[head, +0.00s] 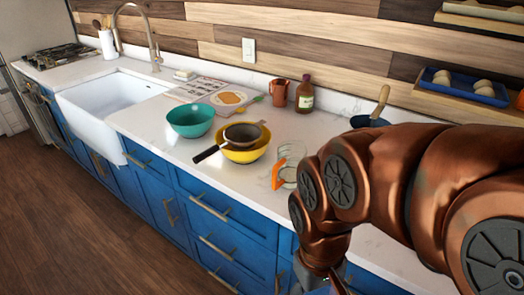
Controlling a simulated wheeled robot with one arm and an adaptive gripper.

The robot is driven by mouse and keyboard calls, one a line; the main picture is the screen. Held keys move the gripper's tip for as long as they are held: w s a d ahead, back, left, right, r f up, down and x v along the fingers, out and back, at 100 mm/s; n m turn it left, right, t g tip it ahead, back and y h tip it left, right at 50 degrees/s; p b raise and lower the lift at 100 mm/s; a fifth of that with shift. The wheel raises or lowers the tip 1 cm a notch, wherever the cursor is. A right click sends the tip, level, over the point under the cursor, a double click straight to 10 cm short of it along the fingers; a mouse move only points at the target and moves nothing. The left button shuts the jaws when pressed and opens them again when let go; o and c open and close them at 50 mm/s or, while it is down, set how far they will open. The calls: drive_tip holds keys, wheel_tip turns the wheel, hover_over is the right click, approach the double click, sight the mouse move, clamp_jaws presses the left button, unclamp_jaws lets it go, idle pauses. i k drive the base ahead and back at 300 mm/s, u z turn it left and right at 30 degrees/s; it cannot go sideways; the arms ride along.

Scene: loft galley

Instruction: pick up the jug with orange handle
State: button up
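The clear glass jug (292,153) with an orange handle stands on the white counter near its front edge. Its orange handle (277,176) faces the front left of the counter. My arm comes in from the right, and its elbow is just right of the jug, covering the counter there. My gripper (338,284) is at the bottom edge of the head view, lower in the picture than the jug and apart from it. Most of the gripper is cut off, so its fingers cannot be made out.
A yellow bowl (258,151) with a dark-handled strainer (242,131) in it is left of the jug. A teal bowl (190,120) stands farther left. A copper mug (280,92) and brown bottle (305,95) stand behind. Blue drawers (225,210) front the counter.

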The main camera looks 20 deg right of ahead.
sight(289, 153)
drive_tip(key=z, duration=0.75)
drive_tip(key=k, duration=0.8)
drive_tip(key=u, duration=1.4)
drive_tip(key=i, duration=0.5)
